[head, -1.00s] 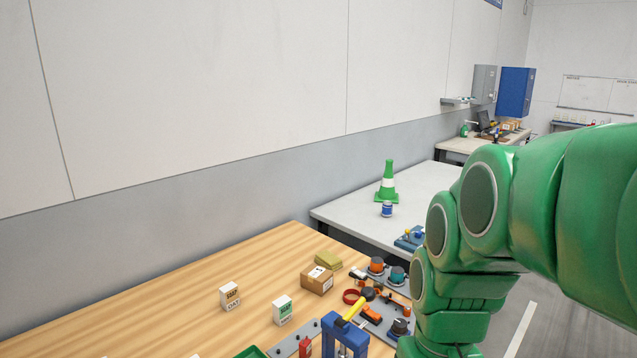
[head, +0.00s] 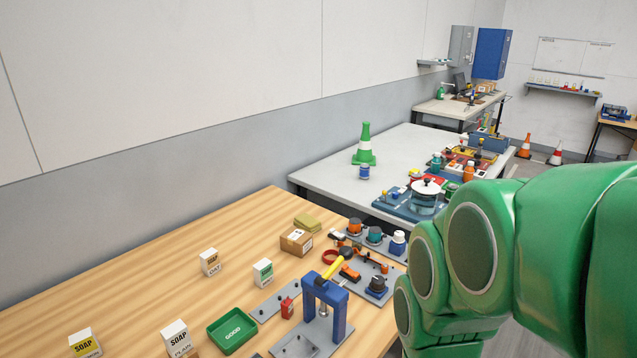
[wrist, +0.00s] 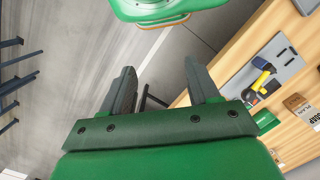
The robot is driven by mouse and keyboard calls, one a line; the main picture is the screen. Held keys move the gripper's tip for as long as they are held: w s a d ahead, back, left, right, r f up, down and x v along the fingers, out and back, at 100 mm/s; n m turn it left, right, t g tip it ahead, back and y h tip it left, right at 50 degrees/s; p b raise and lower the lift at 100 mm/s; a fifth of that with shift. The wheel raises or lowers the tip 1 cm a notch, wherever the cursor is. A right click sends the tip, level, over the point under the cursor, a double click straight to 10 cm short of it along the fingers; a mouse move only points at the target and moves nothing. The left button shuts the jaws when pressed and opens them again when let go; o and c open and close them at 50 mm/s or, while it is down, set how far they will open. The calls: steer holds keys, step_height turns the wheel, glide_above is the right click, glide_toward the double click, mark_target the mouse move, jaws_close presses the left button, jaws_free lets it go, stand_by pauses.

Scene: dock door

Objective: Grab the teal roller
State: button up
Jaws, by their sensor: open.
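A small teal round piece (head: 375,235), which looks like the teal roller, stands on a grey plate at the far right part of the wooden table in the head view. It sits between an orange round piece (head: 355,227) and a white-and-blue bottle (head: 398,243). It is too small to make out its details. My gripper (wrist: 160,67) is open and empty in the wrist view, over the grey floor beside the wooden table's edge. The gripper is not visible in the head view; my green arm fills the right side there.
A blue press (head: 325,300) with a yellow handle stands in front of the teal piece. A cardboard box (head: 296,241), a green tray (head: 231,332) and several small cartons share the wooden table (head: 150,285).

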steer(key=w+d+f+t, duration=0.2)
steer(key=w+t, duration=0.2)
steer(key=w, duration=1.6)
steer(key=w+d+f+t, duration=0.2)
steer(key=w+t, duration=0.2)
steer(key=w, duration=1.6)
steer(key=m+t+h, duration=0.1)
steer(key=t, duration=0.6)
glide_toward(375, 229)
step_height(375, 229, up, 5)
steer(key=w, duration=0.2)
steer(key=shift+f, duration=3.3)
steer(key=shift+x, duration=2.5)
steer(key=shift+w+r, duration=0.1)
steer(key=shift+r, duration=0.05)
steer(key=c, duration=0.9)
steer(key=shift+r, duration=0.15)
